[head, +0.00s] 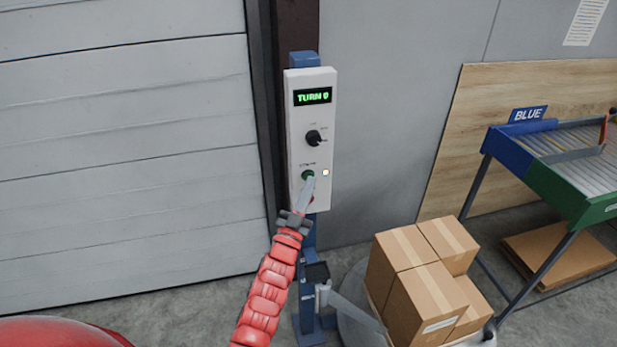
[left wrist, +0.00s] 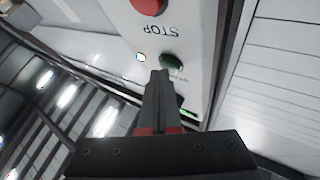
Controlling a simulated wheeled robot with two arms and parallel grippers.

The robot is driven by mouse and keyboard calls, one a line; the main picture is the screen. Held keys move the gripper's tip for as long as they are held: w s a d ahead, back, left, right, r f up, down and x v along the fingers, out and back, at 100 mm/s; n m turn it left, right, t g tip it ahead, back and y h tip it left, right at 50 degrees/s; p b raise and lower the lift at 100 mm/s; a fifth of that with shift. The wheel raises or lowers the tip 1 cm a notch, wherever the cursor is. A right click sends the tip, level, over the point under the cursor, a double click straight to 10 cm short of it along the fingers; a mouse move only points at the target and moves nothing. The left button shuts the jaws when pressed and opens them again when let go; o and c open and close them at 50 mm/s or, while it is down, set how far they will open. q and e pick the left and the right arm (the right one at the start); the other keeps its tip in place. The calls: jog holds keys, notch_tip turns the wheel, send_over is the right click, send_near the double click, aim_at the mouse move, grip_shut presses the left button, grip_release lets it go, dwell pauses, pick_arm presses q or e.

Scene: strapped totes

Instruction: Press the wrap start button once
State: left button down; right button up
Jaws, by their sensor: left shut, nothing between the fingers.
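The white control panel (head: 324,155) stands on a blue post beside the shutter door. Its green button (head: 307,175) sits below a black knob (head: 314,138) and a display (head: 313,96) reading "TURN 0". My left gripper (head: 308,185) is shut and empty, its tip at the green button's lower edge. In the left wrist view the fingertips (left wrist: 160,74) are right by the green button (left wrist: 171,61); I cannot tell whether they touch it. The red stop button (left wrist: 148,5) is partly cut off there, and a small lamp (left wrist: 140,57) glows. My right gripper is out of view.
Taped cardboard boxes (head: 422,278) stand on a round turntable (head: 352,318) to the right. A roller table (head: 560,165) with a "BLUE" sign (head: 528,114) is at the far right. A grey shutter door (head: 125,150) fills the left.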

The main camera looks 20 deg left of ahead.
pick_arm(q)
jog(key=shift+s+d, duration=0.35)
jog(key=shift+s, duration=0.2)
jog(key=s+d, duration=0.1)
jog(key=s, duration=0.1)
jog(key=s+d+b, duration=0.1)
jog(key=s, duration=0.1)
jog(key=shift+d, duration=0.4)
dwell(0.6)
